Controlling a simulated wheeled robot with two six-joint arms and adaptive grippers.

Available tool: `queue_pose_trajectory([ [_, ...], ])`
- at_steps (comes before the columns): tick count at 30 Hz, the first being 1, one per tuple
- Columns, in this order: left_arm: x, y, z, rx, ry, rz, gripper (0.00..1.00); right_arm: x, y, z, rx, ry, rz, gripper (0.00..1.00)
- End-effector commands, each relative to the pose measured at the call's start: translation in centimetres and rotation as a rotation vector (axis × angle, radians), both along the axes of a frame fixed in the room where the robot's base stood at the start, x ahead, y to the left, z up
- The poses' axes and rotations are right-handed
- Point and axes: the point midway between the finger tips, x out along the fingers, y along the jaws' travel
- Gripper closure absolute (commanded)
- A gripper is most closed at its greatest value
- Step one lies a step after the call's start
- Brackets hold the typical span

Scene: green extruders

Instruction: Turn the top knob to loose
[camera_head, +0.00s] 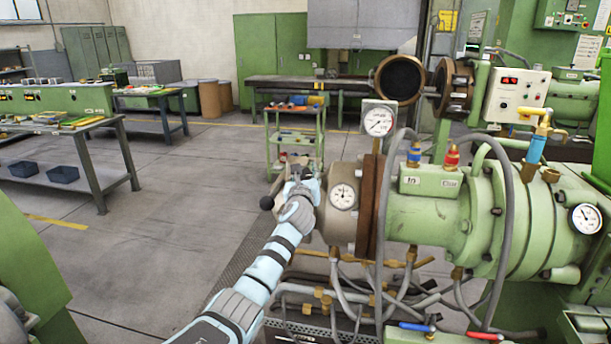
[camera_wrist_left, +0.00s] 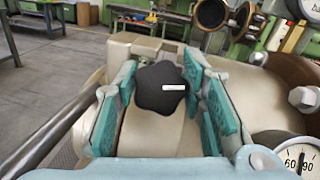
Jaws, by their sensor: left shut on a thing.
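The top knob (camera_wrist_left: 160,88) is black and lobed, with a small white label, on top of the beige end of the extruder; it shows in the left wrist view. The label's text is too small to read. My right gripper is not in view.
A round gauge (camera_head: 343,196) sits on the beige section and another gauge (camera_head: 379,122) stands above. A black ball on a lever (camera_head: 266,203) is left of my gripper. Hoses and pipes (camera_head: 360,290) run below. A green cart (camera_head: 294,135) stands behind; the floor at left is clear.

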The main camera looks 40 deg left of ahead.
Motion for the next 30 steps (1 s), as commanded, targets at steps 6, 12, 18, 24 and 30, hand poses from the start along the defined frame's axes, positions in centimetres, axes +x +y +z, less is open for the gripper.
queue_pose_trajectory([
  [6, 0.07, -0.09, -0.05, -0.154, -0.081, 0.117, 0.91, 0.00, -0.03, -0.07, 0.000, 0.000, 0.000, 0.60],
  [12, -0.08, 0.04, -0.12, -0.231, -0.125, 0.183, 0.91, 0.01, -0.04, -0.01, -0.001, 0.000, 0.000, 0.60],
  [18, -0.08, 0.05, -0.13, -0.230, -0.125, 0.182, 0.57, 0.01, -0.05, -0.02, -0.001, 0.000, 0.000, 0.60],
  [24, -0.08, 0.06, -0.10, -0.227, -0.124, 0.181, 0.42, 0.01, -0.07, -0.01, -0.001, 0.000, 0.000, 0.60],
  [30, -0.13, 0.01, -0.08, -0.227, -0.124, 0.181, 0.42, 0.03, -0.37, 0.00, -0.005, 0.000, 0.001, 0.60],
])
